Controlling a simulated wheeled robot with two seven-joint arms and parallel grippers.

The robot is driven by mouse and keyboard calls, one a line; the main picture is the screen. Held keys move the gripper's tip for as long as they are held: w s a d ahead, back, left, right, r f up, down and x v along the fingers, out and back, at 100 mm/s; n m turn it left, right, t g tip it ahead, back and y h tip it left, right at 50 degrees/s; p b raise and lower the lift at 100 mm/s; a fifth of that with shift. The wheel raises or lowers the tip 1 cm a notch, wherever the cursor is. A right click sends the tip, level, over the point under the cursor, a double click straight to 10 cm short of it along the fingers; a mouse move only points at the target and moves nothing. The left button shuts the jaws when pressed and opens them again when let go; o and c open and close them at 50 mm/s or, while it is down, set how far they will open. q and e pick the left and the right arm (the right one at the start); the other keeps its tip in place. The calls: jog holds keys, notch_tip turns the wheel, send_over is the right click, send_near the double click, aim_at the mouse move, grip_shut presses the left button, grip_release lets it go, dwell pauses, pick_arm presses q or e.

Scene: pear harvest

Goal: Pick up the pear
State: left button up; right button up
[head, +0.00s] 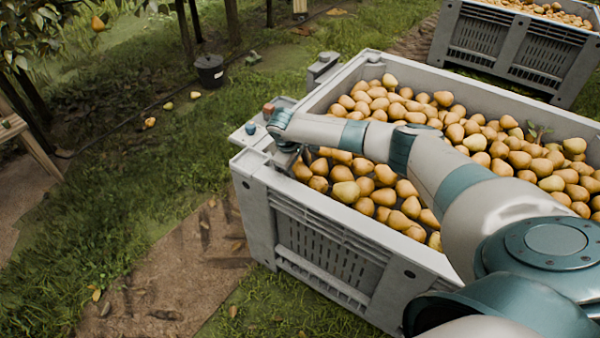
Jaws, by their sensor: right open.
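Many yellow-brown pears (345,191) fill the large grey crate (262,220) at the right. A few loose pears lie on the grass at the upper left, one at the left of them (150,122) and another further back (195,95). One pear (98,24) hangs in the tree. Which single pear the task means cannot be told. My right arm reaches across the crate from the right. My right gripper (286,158) is at the crate's left end, pointing down, small and partly hidden by my wrist. It is open, with no pear visible in it. My left gripper is out of view.
A second grey crate of pears (510,42) stands at the back right. A black bucket (209,70) stands on the grass near a dark hose. A wooden stand (30,145) is at the left edge. Grass and a dirt path left of the crate are mostly clear.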

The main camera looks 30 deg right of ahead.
aim_at(300, 164)
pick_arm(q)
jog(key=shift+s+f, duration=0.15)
pick_arm(e)
jog(key=shift+c, duration=0.3)
jog(key=c, duration=0.7)
jog(key=shift+c, duration=0.2)
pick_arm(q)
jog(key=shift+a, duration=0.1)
pick_arm(e)
jog(key=shift+r, duration=0.2)
